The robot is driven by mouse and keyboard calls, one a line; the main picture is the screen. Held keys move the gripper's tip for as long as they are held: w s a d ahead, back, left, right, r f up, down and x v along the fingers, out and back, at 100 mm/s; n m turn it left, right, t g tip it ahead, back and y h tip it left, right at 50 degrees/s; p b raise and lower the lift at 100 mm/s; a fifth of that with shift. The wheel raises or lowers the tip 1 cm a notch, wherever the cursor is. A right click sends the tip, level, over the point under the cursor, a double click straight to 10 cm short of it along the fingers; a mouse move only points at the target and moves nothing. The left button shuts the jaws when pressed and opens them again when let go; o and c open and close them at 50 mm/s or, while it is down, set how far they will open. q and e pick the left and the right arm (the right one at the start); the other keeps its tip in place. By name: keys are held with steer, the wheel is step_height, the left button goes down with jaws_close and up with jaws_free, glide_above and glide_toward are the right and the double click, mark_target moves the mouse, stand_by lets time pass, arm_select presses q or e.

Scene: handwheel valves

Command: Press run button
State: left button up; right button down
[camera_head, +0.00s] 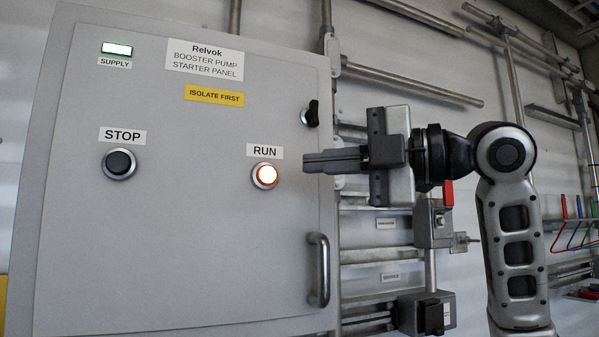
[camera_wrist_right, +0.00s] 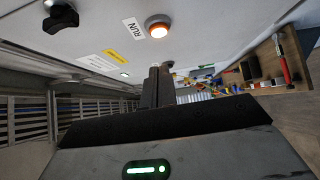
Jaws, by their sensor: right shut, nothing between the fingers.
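The run button (camera_head: 265,175) is a round, lit, white-orange button in a metal ring under the RUN label on the grey starter panel (camera_head: 190,250). It also shows lit in the right wrist view (camera_wrist_right: 158,29), beyond the fingertips. My right gripper (camera_head: 306,162) is shut and empty, with its fingers pointing left, a little to the right of the button. In the right wrist view its closed fingers (camera_wrist_right: 157,72) stop short of the button, with a gap between them. My left gripper is not in view.
A dark stop button (camera_head: 119,163) sits at the panel's left, and a green-white supply lamp (camera_head: 117,49) above it. A black latch (camera_head: 311,113) and a metal door handle (camera_head: 319,270) are on the panel's right edge. Pipes run along the wall to the right.

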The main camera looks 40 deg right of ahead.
arm_select(q)
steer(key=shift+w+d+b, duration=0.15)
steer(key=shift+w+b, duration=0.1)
steer(key=shift+b, duration=0.2)
arm_select(e)
steer(key=v, duration=0.5)
steer(key=shift+s+d+f, duration=0.1)
steer(key=shift+s+d, duration=0.15)
steer(key=shift+d, duration=0.1)
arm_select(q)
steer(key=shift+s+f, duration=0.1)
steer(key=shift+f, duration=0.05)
